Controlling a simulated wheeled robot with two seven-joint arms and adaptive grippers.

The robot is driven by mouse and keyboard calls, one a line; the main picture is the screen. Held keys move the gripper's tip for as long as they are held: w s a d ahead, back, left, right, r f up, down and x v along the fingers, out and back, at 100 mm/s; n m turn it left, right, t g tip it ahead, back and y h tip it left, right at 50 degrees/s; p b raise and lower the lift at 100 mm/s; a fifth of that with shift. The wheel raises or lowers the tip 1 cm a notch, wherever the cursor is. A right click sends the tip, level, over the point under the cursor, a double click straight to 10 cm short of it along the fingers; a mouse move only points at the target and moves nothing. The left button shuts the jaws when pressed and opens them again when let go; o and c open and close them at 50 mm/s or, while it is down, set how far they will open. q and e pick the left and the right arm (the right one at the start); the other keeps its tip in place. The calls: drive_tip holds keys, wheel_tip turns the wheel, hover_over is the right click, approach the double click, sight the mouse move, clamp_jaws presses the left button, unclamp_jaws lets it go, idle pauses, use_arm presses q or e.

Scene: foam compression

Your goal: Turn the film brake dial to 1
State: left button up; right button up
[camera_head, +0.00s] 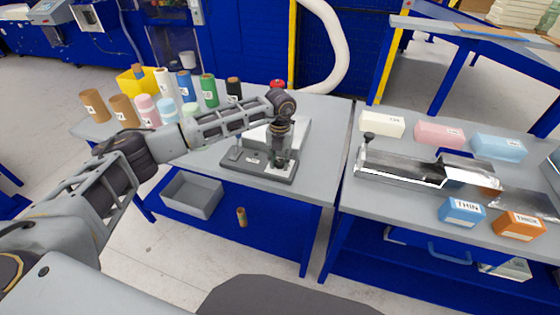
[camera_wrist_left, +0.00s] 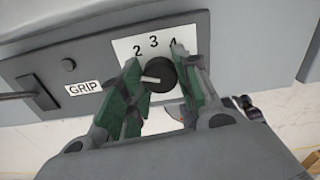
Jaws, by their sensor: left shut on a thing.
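The film brake dial (camera_wrist_left: 160,74) is a round black knob with a white pointer mark, on a white plate (camera_wrist_left: 150,45) showing 2, 3 and 4. The pointer lies toward the left of the wrist view; any number there is hidden by a finger. My left gripper (camera_wrist_left: 159,85) is shut on the dial, with a green-padded finger on each side. In the head view, my left gripper (camera_head: 280,162) points down over the grey device base (camera_head: 252,168), and the dial is mostly hidden behind it.
A label reading GRIP (camera_wrist_left: 84,87) and a lever (camera_wrist_left: 30,93) are left of the dial. Coloured rolls (camera_head: 165,82) stand at the table's back left. A grey bin (camera_head: 191,194) sits below. The right table holds foam blocks (camera_head: 440,134) and a metal fixture (camera_head: 405,168).

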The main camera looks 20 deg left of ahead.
sight(280, 161)
use_arm(q)
drive_tip(key=shift+r, duration=0.1)
use_arm(e)
drive_tip(key=shift+d, duration=0.15)
drive_tip(key=shift+w+d, duration=0.1)
drive_tip(key=shift+d, duration=0.45)
use_arm(q)
drive_tip(key=o, duration=0.6)
drive_tip(key=shift+w, duration=0.1)
drive_tip(key=o, duration=0.5)
drive_tip(key=shift+c, duration=0.2)
drive_tip(key=shift+r, duration=0.6)
wheel_tip(280, 161, up, 11)
drive_tip(key=shift+f, duration=0.15)
use_arm(e)
drive_tip(key=shift+a, duration=0.45)
